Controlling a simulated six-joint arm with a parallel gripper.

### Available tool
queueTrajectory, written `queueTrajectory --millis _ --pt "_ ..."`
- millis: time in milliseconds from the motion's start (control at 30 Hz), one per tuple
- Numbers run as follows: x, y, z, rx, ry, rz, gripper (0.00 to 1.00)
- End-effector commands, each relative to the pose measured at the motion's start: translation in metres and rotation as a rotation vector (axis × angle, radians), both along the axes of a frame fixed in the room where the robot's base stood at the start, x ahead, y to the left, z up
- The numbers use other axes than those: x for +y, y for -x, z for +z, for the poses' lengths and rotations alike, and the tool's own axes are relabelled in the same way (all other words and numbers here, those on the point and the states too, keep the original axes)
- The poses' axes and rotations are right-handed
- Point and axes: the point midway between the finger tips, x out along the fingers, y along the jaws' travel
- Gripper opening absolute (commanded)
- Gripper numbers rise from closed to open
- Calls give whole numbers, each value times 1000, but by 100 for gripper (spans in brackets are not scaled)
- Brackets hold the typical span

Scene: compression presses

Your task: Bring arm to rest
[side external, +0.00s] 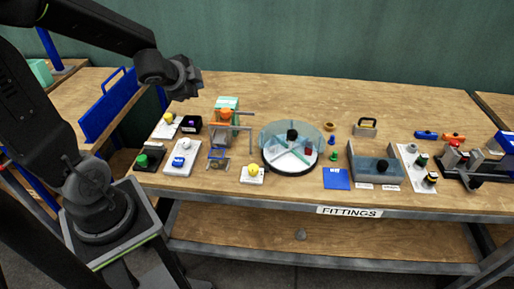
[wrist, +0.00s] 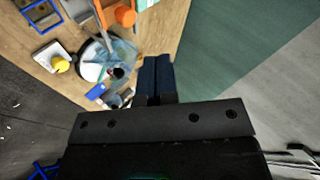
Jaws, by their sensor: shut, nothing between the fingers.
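My gripper (side external: 192,80) is raised above the back left part of the wooden table (side external: 290,95) in the side external view. It is clear of the objects below it. In the wrist view my gripper (wrist: 157,68) shows two dark fingers pressed together with nothing between them. The wrist is turned so that the table lies at the upper left of that view and the green wall on the right.
A round clear-covered turntable (side external: 273,162) stands mid-table. A blue panel (side external: 108,105) stands upright at the left. Small fittings line the front edge; the back of the table is clear.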

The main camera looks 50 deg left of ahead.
Motion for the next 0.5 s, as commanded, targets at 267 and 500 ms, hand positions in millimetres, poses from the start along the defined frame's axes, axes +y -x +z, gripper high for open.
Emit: queueTrajectory --millis 267,500 --pt "-95 49 48 -21 379 320 0" --pt "-169 103 61 117 696 390 0"
